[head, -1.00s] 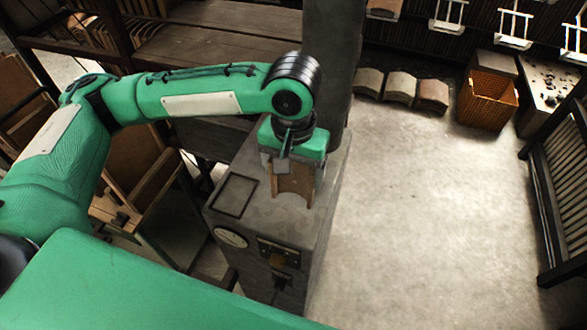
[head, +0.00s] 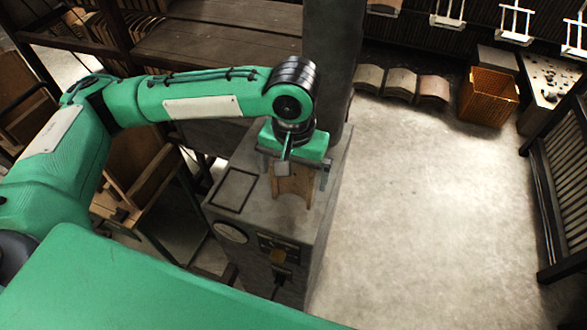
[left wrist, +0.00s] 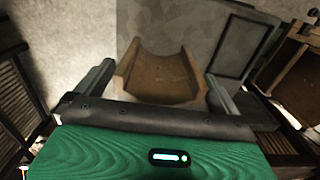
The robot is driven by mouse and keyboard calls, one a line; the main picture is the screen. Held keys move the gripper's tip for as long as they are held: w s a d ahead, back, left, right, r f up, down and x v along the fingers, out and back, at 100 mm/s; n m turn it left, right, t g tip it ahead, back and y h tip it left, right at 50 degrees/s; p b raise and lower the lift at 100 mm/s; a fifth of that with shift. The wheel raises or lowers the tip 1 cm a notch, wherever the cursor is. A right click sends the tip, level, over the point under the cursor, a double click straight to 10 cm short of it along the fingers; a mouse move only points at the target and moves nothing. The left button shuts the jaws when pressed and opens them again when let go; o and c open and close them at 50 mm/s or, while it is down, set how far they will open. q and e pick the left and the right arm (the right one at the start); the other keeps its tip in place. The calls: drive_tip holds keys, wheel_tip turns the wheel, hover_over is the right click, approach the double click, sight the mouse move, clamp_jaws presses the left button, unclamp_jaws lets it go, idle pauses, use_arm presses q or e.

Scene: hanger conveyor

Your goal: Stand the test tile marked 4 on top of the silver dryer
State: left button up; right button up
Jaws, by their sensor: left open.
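The tile (head: 292,187) is brown and curved, and stands upright on top of the grey metal dryer (head: 254,212). No number can be read on it. My left gripper (head: 294,174) is directly over the tile, pointing down, with its fingers open and spread to either side. In the left wrist view the tile (left wrist: 158,78) sits between the two fingers, with a visible gap on each side. The tile's upper edge is partly hidden by the gripper in the head view. My right gripper is not in view.
A dark column (head: 332,70) rises just behind the dryer. Several curved tiles (head: 401,84) lie on the floor near the back wall, beside an orange basket (head: 488,97). Racks hang above them. A slatted dark rail (head: 556,190) stands at right. The floor between is clear.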

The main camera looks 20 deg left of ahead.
use_arm(q)
wheel_tip(320, 180, up, 14)
drive_tip(key=b, duration=0.1)
drive_tip(key=shift+f, duration=0.15)
drive_tip(key=shift+f, duration=0.1)
idle(0.5)
